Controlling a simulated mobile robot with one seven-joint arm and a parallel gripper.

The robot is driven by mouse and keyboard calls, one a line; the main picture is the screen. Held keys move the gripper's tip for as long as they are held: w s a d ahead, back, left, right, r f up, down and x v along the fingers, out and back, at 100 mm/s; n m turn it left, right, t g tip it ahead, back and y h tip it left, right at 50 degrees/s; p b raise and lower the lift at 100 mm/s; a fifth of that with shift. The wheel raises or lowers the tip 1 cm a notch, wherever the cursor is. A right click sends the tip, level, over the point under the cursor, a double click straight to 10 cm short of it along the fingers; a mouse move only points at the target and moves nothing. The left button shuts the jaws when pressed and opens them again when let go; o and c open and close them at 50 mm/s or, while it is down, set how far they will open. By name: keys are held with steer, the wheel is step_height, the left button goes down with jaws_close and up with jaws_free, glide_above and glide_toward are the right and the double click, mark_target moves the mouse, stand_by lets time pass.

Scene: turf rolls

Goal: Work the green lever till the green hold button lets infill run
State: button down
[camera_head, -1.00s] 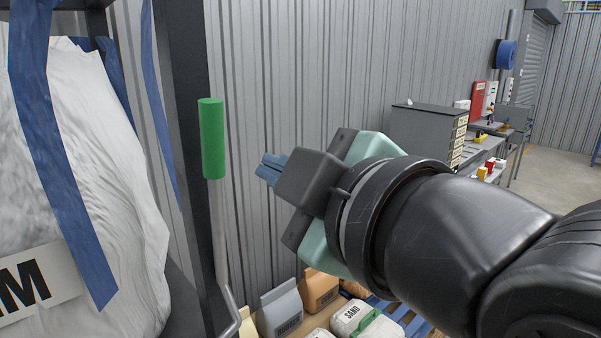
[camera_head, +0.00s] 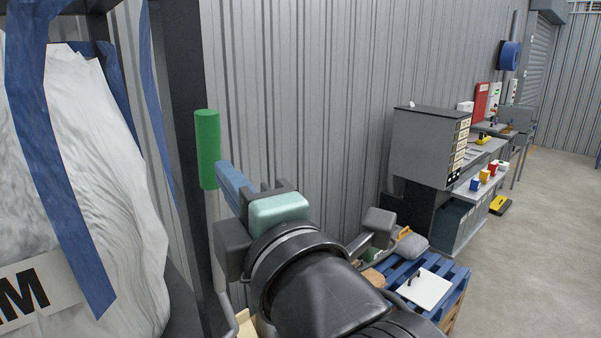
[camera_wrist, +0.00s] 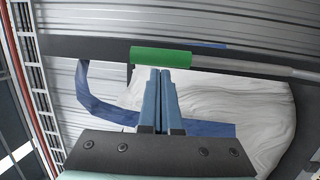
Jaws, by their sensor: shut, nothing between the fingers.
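The green lever grip (camera_head: 207,150) stands upright at the end of a bent grey rod, beside a dark post, in the head view. My gripper (camera_head: 226,170) is just right of the grip's lower part, its blue fingers together and empty. In the wrist view the green grip (camera_wrist: 161,57) lies across the picture right at the tips of my shut fingers (camera_wrist: 160,72). I cannot tell whether the fingertips touch it. The rod (camera_wrist: 245,67) runs to the right from the grip there. I see no green hold button in these frames.
A large white bulk bag (camera_head: 80,170) with blue straps hangs in the dark frame (camera_head: 186,100) at left. A blue pallet (camera_head: 455,285) with goods stands low at right, before a grey cabinet (camera_head: 425,145) and workbench. Corrugated wall (camera_head: 300,90) lies behind.

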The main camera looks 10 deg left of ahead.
mark_target(202, 151)
steer(key=p+x, duration=0.2)
steer(key=x, duration=0.1)
steer(key=shift+w+a+r, duration=0.15)
steer(key=shift+w, duration=0.05)
steer(key=shift+w+a, duration=0.25)
steer(key=shift+w, duration=0.1)
steer(key=shift+w+a+r, duration=0.1)
steer(key=shift+w+a, duration=0.05)
steer(key=shift+a, duration=0.2)
steer(key=shift+w+a+g+h+b, duration=0.3)
steer(key=shift+w+a+b, duration=0.25)
steer(key=shift+w+a, duration=0.25)
steer(key=shift+a+r, duration=0.1)
steer(key=shift+r, duration=0.1)
steer(key=shift+s+r, duration=0.15)
